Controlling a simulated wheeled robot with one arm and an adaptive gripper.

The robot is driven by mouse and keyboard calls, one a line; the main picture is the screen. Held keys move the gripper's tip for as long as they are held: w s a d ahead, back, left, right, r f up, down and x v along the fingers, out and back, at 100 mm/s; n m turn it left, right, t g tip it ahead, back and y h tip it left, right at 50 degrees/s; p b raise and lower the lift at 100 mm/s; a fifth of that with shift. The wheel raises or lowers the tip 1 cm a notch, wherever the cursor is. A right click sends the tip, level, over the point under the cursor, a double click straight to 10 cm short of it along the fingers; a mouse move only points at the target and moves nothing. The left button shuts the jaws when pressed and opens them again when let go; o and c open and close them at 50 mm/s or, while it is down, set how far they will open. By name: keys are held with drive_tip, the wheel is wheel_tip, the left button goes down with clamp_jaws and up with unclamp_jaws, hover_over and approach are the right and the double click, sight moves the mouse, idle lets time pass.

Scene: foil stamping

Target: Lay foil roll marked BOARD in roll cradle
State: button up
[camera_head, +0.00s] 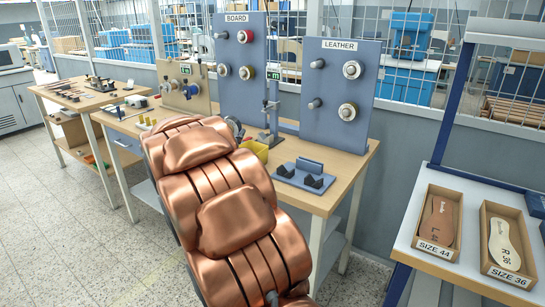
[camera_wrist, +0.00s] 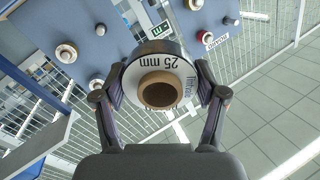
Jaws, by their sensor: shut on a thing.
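My gripper (camera_wrist: 160,82) is shut on a foil roll (camera_wrist: 182,68) in the wrist view, with a finger on each side of it. The roll's end faces the camera: a white face reading "25 mm" plus smaller print, a brown hollow core and a dark outer edge. I cannot read BOARD on it. In the head view my copper arm hides most of the gripper and the roll. The roll cradle (camera_head: 299,179), a blue-grey plate with two black blocks and a raised back, stands on the wooden bench, right of my arm. No roll lies in it.
Blue-grey panels marked BOARD (camera_head: 237,48) and LEATHER (camera_head: 335,128) stand behind, with rolls and pegs. A yellow bin (camera_head: 256,149) is left of the cradle. Insole boxes marked SIZE 44 (camera_head: 435,252) and SIZE 36 (camera_head: 506,273) sit at right. Bench (camera_head: 350,158) right of the cradle is clear.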

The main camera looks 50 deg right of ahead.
drive_tip(key=s+d+f+m+g+h+b, duration=0.1)
drive_tip(key=s+d+f+m+g, duration=0.4)
drive_tip(key=s, duration=0.6)
wheel_tip(320, 180, down, 3)
drive_tip(key=shift+d+r+g, duration=0.2)
drive_tip(key=shift+d+g, duration=0.5)
drive_tip(key=shift+d, duration=0.25)
drive_tip(key=shift+w+d+f+b, duration=0.1)
drive_tip(key=shift+d+f+b, duration=0.15)
drive_tip(key=shift+d+f, duration=0.7)
drive_tip(key=shift+s+d+f+b, duration=0.1)
drive_tip(key=shift+d+f+b, duration=0.15)
drive_tip(key=shift+d, duration=1.45)
drive_tip(key=shift+w+d+f+b, duration=0.1)
drive_tip(key=shift+d+f+b, duration=0.15)
drive_tip(key=shift+d+f, duration=0.7)
drive_tip(key=shift+d+f+b, duration=0.2)
drive_tip(key=shift+f+b, duration=0.2)
drive_tip(key=shift+f, duration=0.2)
drive_tip(key=shift+d+f+b, duration=0.15)
drive_tip(key=shift+f+b, duration=0.2)
drive_tip(key=shift+f, duration=0.2)
drive_tip(key=o, duration=1.3)
drive_tip(key=shift+o, duration=0.2)
drive_tip(key=shift+a, duration=0.1)
